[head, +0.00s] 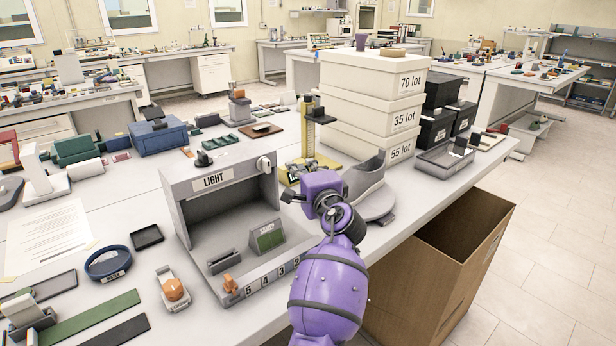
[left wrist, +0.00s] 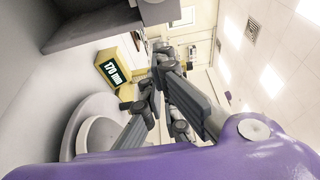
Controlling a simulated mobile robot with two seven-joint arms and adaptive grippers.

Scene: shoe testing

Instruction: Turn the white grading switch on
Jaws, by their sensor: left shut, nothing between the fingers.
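The grey light box (head: 225,178) marked "LIGHT" stands open-fronted on the table. A round white switch (head: 263,163) sits on its upper right side; whether it is on or off I cannot tell. The box edge (left wrist: 90,22) and a white part (left wrist: 158,10), seemingly the switch, show at the top of the left wrist view. My left gripper (head: 298,171) is shut and empty, to the right of the switch and apart from it. Its fingers (left wrist: 155,78) also show in the left wrist view. My right gripper is not in view.
A yellow gauge (head: 310,130) stands just behind my left gripper. A grey shoe (head: 365,180) on a round base is to the right, by stacked white boxes (head: 368,108). An open cardboard box (head: 425,265) is below the table edge. Small items crowd the left.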

